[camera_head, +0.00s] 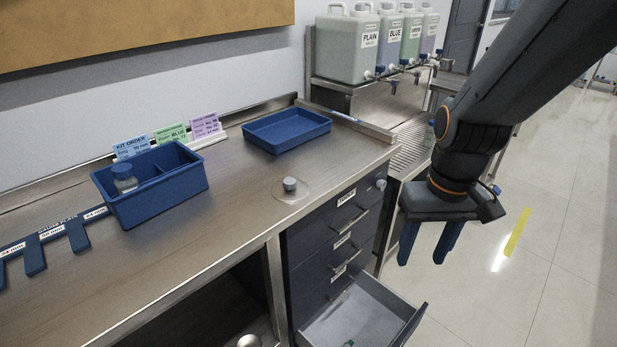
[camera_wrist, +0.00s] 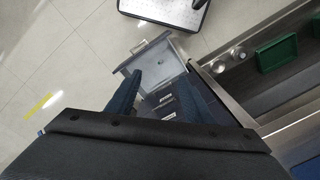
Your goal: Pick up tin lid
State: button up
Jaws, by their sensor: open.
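My gripper (camera_head: 421,258) hangs open and empty over the floor, right of the open drawer. Its two blue fingers also show spread in the wrist view (camera_wrist: 160,77), with the drawer beyond them. I cannot clearly tell which thing is the tin lid. A small round grey piece (camera_head: 290,184) stands on the counter near its front edge. Another round metal piece (camera_head: 249,341) shows on the lower shelf, partly cut off. In the wrist view, two round metal pieces (camera_wrist: 219,67) (camera_wrist: 244,51) lie on the lower shelf.
The open drawer (camera_head: 357,318) juts from the cabinet and holds a small green thing, barely visible. On the counter (camera_head: 190,258) are a divided blue box (camera_head: 150,205) and an empty blue tray (camera_head: 287,140). A green tray (camera_wrist: 277,55) is on the shelf.

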jog(key=w+a+r+n+y+p, duration=0.25)
jog(key=w+a+r+n, duration=0.25)
jog(key=w+a+n, duration=0.55)
jog(key=n+y+p, duration=0.2)
jog(key=n+p, duration=0.1)
jog(key=n, duration=0.4)
send_near(289, 181)
jog(key=shift+p+x, duration=1.2)
jog(key=shift+x, duration=2.85)
jog(key=shift+w, duration=0.1)
jog(key=c, duration=1.1)
